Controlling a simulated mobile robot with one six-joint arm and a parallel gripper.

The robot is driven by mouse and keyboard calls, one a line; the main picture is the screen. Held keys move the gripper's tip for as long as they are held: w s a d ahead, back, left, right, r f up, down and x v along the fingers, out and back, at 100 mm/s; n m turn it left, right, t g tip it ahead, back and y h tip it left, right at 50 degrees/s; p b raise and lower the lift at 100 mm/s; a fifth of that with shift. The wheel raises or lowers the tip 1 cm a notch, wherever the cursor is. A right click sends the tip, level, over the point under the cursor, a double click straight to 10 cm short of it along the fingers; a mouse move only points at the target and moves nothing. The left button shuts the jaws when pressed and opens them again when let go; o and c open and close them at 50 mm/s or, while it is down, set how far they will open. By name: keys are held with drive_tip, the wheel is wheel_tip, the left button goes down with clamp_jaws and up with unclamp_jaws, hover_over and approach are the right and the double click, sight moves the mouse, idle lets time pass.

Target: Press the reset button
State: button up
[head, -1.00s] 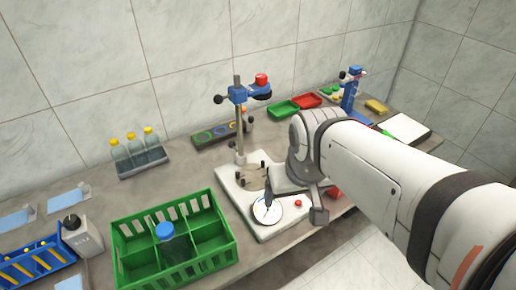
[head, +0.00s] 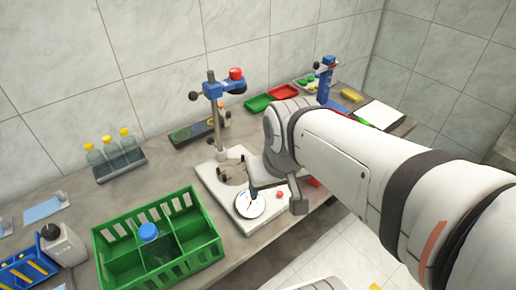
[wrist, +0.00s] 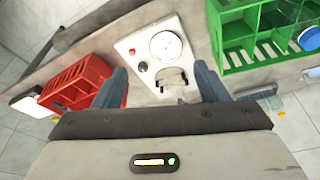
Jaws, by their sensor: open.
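A small red button (head: 280,194) sits on the white base plate (head: 217,187) of the cap feeder, right of a round white dial (head: 250,204). In the wrist view the red button (wrist: 132,51) is beside the dial (wrist: 166,46), with a dark knob below it. My gripper (wrist: 163,84) is open and empty. Its two grey fingers are apart, with the base plate beyond them and the button toward the left finger. In the head view my arm comes in from the right over the plate's right side, and the fingertips are hard to make out.
A green crate (head: 205,247) with a blue-capped bottle (head: 149,233) stands left of the plate. A post with a blue clamp (head: 213,90) rises behind it. A red basket (wrist: 77,85) shows left in the wrist view. Bottles (head: 110,155) stand at the back left.

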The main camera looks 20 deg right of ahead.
clamp_jaws()
idle(0.5)
idle(0.8)
